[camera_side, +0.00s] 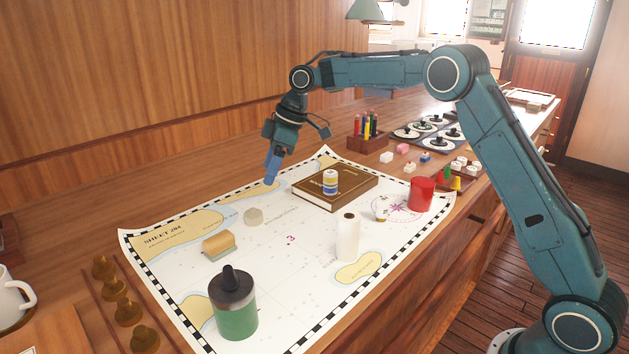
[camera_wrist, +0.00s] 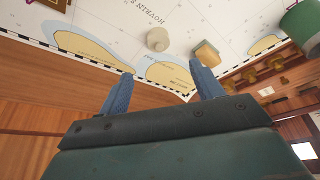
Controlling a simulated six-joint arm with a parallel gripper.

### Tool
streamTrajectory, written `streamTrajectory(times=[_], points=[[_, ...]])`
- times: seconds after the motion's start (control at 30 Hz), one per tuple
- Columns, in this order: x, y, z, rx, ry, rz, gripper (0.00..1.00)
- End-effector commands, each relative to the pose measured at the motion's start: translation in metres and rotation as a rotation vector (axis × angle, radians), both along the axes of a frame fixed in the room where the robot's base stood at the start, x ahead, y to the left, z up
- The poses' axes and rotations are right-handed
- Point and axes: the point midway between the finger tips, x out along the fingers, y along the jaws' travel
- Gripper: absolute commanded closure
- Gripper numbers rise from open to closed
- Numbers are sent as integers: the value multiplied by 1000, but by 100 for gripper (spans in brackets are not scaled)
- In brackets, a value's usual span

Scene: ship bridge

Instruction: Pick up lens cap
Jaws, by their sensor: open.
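A pale, round, squat piece (camera_side: 253,216) lies on the chart and looks most like the lens cap, though I cannot be sure. It also shows near the top middle of the wrist view (camera_wrist: 158,39). My gripper (camera_side: 271,181) is above the chart's far edge, behind and a little right of the pale piece, and apart from it. In the wrist view my gripper (camera_wrist: 160,70) has its two blue fingers spread wide, with nothing between them.
A yellow-topped block (camera_side: 218,243) lies nearby on the chart (camera_side: 285,285). A green black-topped jar (camera_side: 233,305), white roll (camera_side: 348,237), red cup (camera_side: 421,195) and brown book (camera_side: 335,190) bearing a small bottle (camera_side: 330,182) stand around. The chart's centre is clear.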

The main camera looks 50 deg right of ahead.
Motion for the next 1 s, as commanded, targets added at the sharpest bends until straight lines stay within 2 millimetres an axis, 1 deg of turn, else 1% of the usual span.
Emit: streamTrajectory(times=[0.03, 0.2, 0.4, 0.57, 0.87, 1.0], points=[[1, 3, -7, 0, 5, 2, 34], [7, 10, -30, 0, 4, 0, 34], [14, 18, -55, 0, 3, 1, 34], [16, 20, -64, -1, 0, 0, 34], [17, 22, -69, -2, 1, 0, 34], [20, 24, -79, -1, 4, 0, 34]])
